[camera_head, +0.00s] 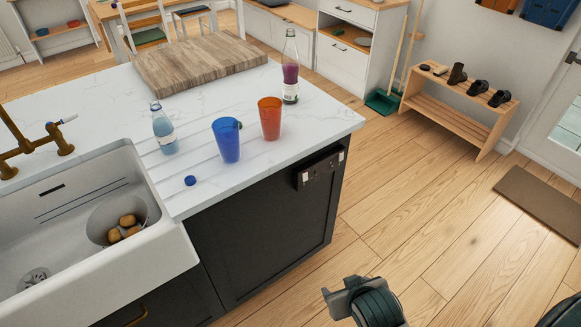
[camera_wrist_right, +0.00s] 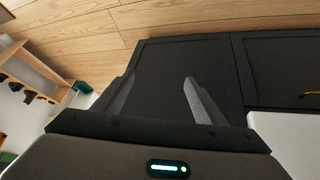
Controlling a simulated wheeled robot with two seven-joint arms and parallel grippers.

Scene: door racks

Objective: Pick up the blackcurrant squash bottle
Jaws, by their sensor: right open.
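The blackcurrant squash bottle (camera_head: 290,72) is a clear glass bottle with purple liquid in its lower part and a pale label near the base. It stands upright on the white worktop (camera_head: 330,112), close to the right end of the counter, behind the red tumbler. My right gripper (camera_head: 340,298) is low over the floor at the bottom of the head view, well in front of the counter and apart from the bottle. In the right wrist view its two fingers (camera_wrist_right: 160,88) are spread with nothing between them, facing the dark cabinet front. My left gripper is not in view.
A red tumbler (camera_head: 270,118), a blue tumbler (camera_head: 226,140), a clear bottle with light blue liquid (camera_head: 164,130) and a blue cap (camera_head: 190,180) are on the worktop. A wooden board (camera_head: 195,62) lies behind. The sink (camera_head: 90,225) is at left; floor (camera_head: 400,215) at right is clear.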

